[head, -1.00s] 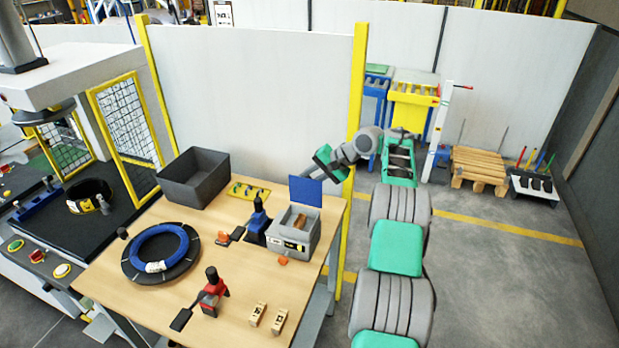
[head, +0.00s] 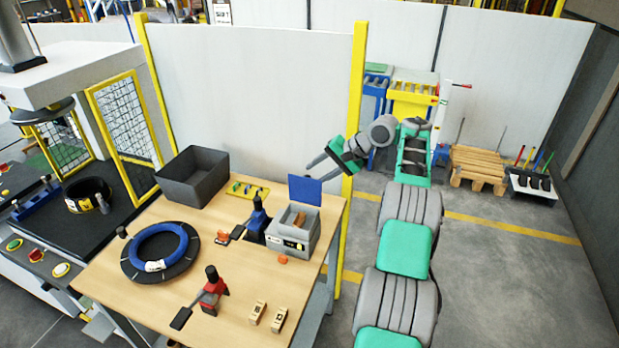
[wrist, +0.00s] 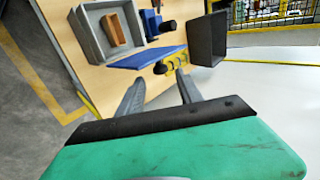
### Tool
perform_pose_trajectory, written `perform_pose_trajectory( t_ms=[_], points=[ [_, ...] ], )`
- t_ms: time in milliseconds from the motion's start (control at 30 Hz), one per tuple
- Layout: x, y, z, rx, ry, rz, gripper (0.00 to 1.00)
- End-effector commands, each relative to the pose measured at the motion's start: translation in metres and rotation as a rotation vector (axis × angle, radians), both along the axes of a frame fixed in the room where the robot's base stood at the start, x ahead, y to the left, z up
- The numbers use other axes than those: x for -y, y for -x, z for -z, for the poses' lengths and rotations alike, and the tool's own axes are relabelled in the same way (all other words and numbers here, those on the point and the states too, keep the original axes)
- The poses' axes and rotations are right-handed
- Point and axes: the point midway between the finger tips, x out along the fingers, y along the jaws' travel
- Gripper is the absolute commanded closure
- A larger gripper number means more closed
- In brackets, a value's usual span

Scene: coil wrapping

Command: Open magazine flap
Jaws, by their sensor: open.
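The magazine is a grey box (head: 284,242) near the right edge of the table, with a brown block (head: 299,220) inside. Its blue flap (head: 305,190) stands upright at the back edge, leaving the top uncovered. The flap also shows in the wrist view (wrist: 150,58), beside the grey box (wrist: 88,38). My gripper (head: 308,170) is open and empty, just behind and above the flap. In the wrist view both fingers (wrist: 160,82) point toward the flap, with nothing between them. I cannot tell whether a finger touches the flap.
A dark bin (head: 192,180) and a yellow tray (head: 248,190) lie left of the magazine. A blue clamp-like device (head: 256,220) stands close beside it. A yellow post (head: 356,120) rises near my arm. A blue coil (head: 160,247) lies at the table's left.

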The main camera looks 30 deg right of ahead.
Motion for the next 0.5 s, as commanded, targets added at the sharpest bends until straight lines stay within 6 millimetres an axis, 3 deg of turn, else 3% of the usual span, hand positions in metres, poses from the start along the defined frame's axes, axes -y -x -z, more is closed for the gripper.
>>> perform_pose_trajectory(
  t_ms=[200,500],
  points=[
    [0.010,0.012,-0.015,0.002,0.000,0.000,0.57],
    [0.011,0.014,-0.017,0.001,-0.001,0.001,0.57]
  ],
)
